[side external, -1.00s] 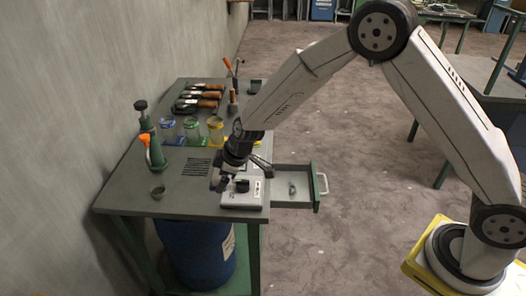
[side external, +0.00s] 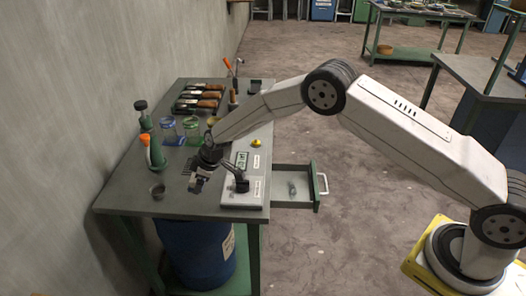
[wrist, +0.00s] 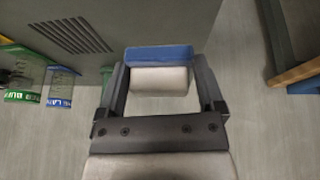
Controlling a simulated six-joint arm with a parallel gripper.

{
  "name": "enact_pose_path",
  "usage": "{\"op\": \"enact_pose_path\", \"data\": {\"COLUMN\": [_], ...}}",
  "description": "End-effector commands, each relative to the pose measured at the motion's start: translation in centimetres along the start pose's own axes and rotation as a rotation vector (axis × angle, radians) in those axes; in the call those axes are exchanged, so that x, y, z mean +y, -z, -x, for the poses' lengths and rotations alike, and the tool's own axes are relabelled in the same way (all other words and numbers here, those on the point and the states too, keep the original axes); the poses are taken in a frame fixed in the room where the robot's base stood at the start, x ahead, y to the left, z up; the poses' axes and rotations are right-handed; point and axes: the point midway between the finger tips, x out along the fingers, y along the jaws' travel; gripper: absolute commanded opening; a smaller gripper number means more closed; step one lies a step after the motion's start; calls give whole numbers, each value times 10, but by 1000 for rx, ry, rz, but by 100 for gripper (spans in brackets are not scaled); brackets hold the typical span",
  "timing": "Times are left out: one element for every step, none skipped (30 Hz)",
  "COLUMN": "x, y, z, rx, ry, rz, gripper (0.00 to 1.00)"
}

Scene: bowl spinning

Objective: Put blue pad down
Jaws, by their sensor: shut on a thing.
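The blue pad (wrist: 158,55) is a flat blue slab with a pale, rounded white part (wrist: 160,81) beside it, near the middle of the wrist view. My gripper (wrist: 160,75) is shut on it, with one dark finger on each side. In the side external view my gripper (side external: 198,182) hangs over the left part of the grey-green workbench (side external: 180,203), left of the white device. The pad's colour cannot be made out in that view. The height of the pad above the bench is hard to judge.
A white device (side external: 242,193) lies at the bench's front right. Glass jars with a blue base (side external: 168,132) and a green base (side external: 192,131) stand behind my gripper. An open drawer (side external: 293,187) juts out right.

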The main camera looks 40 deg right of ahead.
Motion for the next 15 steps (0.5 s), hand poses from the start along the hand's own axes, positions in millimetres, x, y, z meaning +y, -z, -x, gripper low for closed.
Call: {"op": "enact_pose_path", "data": {"x": [1, 2, 3, 4, 5, 5, 6, 6, 6, 7, 7, 7, 7, 7, 7], "y": [0, 1, 2, 2, 3, 3, 3, 4, 4, 4, 4, 5, 5, 5, 5], "z": [-7, -9, -13, -15, -17, -19, -21, -22, -23, -24, -24, -24, -25, -25, -25], "rx": [-1, -1, -1, -1, 0, -1, 0, 0, 0, 0, 0, 1, 1, 1, 0], "ry": [0, 0, 0, 0, 0, 0, 0, 0, 0, 0, 0, 0, 0, 0, 0], "rz": [0, 1, 1, 2, 2, 2, 1, 1, 1, 0, 0, 0, 0, 0, 0], "gripper": [0, 0, 0, 0, 0, 0, 0, 0, 0, 0, 0, 0, 0, 0, 0]}}
